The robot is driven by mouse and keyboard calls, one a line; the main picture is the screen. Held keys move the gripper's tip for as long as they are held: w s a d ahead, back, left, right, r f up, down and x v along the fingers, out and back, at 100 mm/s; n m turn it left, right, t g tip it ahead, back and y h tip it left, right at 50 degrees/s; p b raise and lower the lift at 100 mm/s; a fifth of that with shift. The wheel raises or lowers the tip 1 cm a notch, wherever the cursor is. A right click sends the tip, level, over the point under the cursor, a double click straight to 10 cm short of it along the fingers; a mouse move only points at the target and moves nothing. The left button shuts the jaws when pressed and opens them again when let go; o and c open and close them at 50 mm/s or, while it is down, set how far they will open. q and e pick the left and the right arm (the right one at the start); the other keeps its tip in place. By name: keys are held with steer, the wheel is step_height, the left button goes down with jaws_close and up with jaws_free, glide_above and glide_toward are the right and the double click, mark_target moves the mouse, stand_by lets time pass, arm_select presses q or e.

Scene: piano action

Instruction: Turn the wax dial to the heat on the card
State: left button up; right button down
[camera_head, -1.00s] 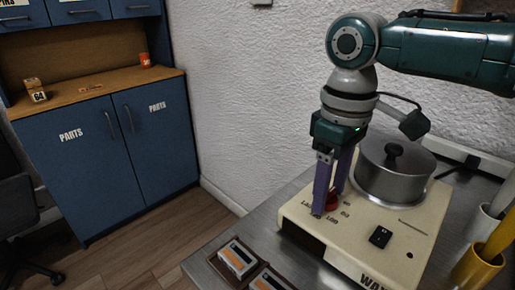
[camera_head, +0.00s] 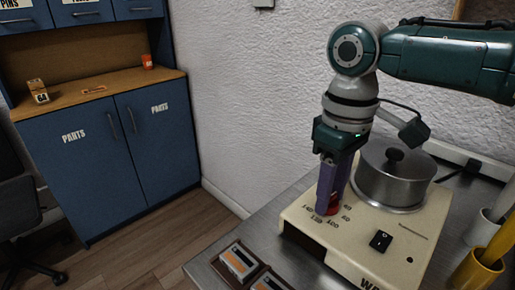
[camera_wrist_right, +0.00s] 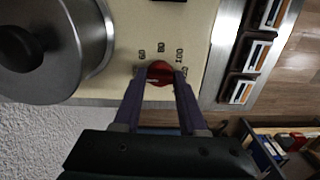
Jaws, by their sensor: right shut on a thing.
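The wax dial is a red knob (camera_head: 334,206) on the cream wax heater (camera_head: 352,240), ringed by printed numbers. It also shows in the right wrist view (camera_wrist_right: 160,74), with 60, 80 and 100 legible around it. My right gripper (camera_head: 329,208) points down over the dial, its purple fingers shut on the knob's sides; in the wrist view the fingertips (camera_wrist_right: 160,76) sit either side of it. The knob's pointer is hidden or too small to read. I cannot make out a card with a heat on it. My left gripper is not in view.
A lidded metal pot (camera_head: 394,175) stands on the heater just behind the dial. A black rocker switch (camera_head: 381,241) is at the heater's front. Trays with labelled boxes (camera_head: 238,262) lie at the bench's left edge. Yellow and white cups (camera_head: 476,268) stand at the right.

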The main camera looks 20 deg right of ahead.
steer(key=m+p, duration=0.3)
steer(key=shift+r, duration=0.25)
steer(key=shift+m+p, duration=0.9)
steer(key=shift+p, duration=0.05)
steer(key=m+p, duration=0.1)
steer(key=m, duration=0.1)
steer(key=shift+f+m+p, duration=0.1)
steer(key=shift+m+p, duration=0.3)
steer(key=m+p, duration=0.1)
steer(key=m, duration=0.2)
steer(key=shift+m, duration=0.3)
steer(key=m+p, duration=0.1)
steer(key=m, duration=0.2)
steer(key=shift+f+m, duration=0.1)
steer(key=shift+m, duration=0.2)
steer(key=m+p, duration=0.1)
steer(key=m, duration=0.2)
steer(key=shift+m, duration=0.3)
steer(key=m, duration=0.4)
steer(key=shift+m, duration=2.1)
